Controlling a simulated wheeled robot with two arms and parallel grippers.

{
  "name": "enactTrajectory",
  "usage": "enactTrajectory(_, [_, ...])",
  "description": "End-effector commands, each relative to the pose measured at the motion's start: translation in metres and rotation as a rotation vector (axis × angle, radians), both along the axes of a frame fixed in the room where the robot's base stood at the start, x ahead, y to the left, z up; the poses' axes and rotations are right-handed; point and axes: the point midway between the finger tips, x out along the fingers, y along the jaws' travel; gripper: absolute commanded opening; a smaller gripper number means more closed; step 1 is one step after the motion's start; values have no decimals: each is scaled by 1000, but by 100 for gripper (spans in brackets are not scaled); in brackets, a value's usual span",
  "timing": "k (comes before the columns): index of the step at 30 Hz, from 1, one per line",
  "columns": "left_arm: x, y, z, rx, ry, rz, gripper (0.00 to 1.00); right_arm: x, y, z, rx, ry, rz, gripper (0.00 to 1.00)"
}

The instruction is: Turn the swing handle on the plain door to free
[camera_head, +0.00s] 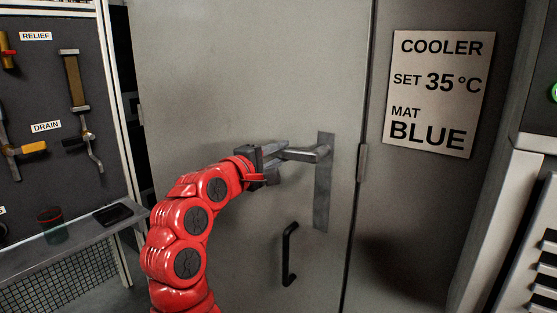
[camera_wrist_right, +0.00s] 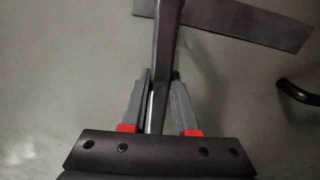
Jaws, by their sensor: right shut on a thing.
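The plain grey door (camera_head: 230,60) fills the middle of the head view. Its swing handle (camera_head: 310,154) is a grey metal lever that points left, roughly level, from a tall narrow plate (camera_head: 324,205). My right gripper (camera_head: 283,152), on the red arm, is shut on the lever's free end. In the right wrist view the lever (camera_wrist_right: 164,50) runs between the two fingers of the right gripper (camera_wrist_right: 160,88), and the plate (camera_wrist_right: 250,22) lies behind it. My left gripper is not in view.
A black fixed pull (camera_head: 290,254) is on the door below the lever. A sign (camera_head: 438,93) reading COOLER SET 35°C MAT BLUE is to the right. At left are a dark panel (camera_head: 55,90) with valves and a shelf (camera_head: 85,232) with a cup (camera_head: 51,226) and a dark flat object (camera_head: 113,214).

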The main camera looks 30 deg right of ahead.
Motion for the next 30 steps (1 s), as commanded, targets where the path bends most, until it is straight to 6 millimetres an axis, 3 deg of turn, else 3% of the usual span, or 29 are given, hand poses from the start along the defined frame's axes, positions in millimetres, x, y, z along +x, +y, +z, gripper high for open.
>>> enactTrajectory(23, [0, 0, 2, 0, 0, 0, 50, -1, -1, 9, 41, -102, 1, 0])
enactTrajectory(24, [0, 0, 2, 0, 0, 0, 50, -1, -1, 9, 41, -102, 1, 31])
enactTrajectory(28, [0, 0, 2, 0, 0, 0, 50, -1, -1, 9, 41, -101, 0, 54])
enactTrajectory(30, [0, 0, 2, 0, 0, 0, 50, -1, -1, 9, 41, -101, 0, 57])
